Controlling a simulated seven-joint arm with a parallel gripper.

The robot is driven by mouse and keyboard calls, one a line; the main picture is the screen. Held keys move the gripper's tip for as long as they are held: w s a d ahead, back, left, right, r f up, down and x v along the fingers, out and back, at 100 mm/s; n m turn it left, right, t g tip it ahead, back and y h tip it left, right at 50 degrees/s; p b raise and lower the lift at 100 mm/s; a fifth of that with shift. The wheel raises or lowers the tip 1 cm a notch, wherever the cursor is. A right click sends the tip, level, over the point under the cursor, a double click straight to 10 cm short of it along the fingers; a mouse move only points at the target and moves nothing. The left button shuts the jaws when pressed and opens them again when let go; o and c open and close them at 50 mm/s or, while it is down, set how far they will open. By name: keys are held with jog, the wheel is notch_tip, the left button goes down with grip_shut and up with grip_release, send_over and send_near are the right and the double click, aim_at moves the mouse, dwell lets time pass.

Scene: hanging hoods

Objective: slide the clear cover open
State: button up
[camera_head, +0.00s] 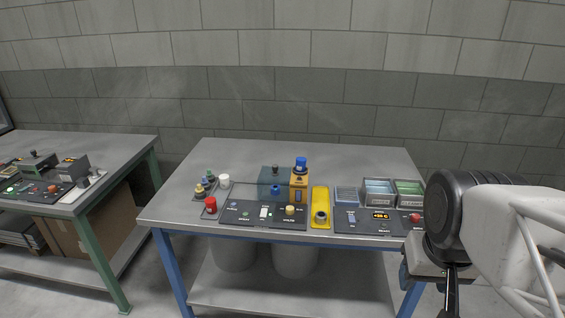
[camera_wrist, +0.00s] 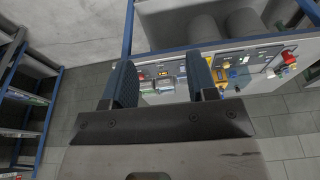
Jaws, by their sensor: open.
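A clear bluish cover (camera_head: 270,182) with a dark knob on top stands at the back of the middle control panel on the table, just left of an orange block with a blue cap. A blue part shows at its lower right. I cannot tell whether the cover is open or shut. My gripper (camera_head: 430,287) is at the right, in front of the table's right end and well away from the cover. In the wrist view my gripper (camera_wrist: 162,82) shows two ribbed blue fingers spread apart with nothing held between them.
The orange block (camera_head: 299,187) and a yellow holder (camera_head: 320,207) stand right of the cover. Bins (camera_head: 379,192) and a panel with a red button (camera_head: 414,218) lie farther right. A red-topped piece (camera_head: 210,206) is at left. The table's back (camera_head: 300,150) is clear.

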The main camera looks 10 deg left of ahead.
jog(key=w+a+r+m, duration=0.1)
jog(key=w+a+r, duration=0.15)
jog(key=w, duration=0.65)
jog(key=w+a+r+m, duration=0.1)
jog(key=w+a+r, duration=0.15)
jog(key=w, duration=0.65)
jog(key=m+g, duration=0.3)
jog(key=m, duration=0.3)
send_over(275, 165)
jog(key=f, duration=1.6)
jog(key=shift+s+d+f, duration=0.2)
jog(key=shift+s+d, duration=0.1)
jog(key=shift+s, duration=0.05)
jog(key=shift+w+a+f+m, duration=0.3)
jog(key=shift+a+f, duration=0.05)
jog(key=shift+f, duration=0.1)
jog(key=shift+f, duration=3.85)
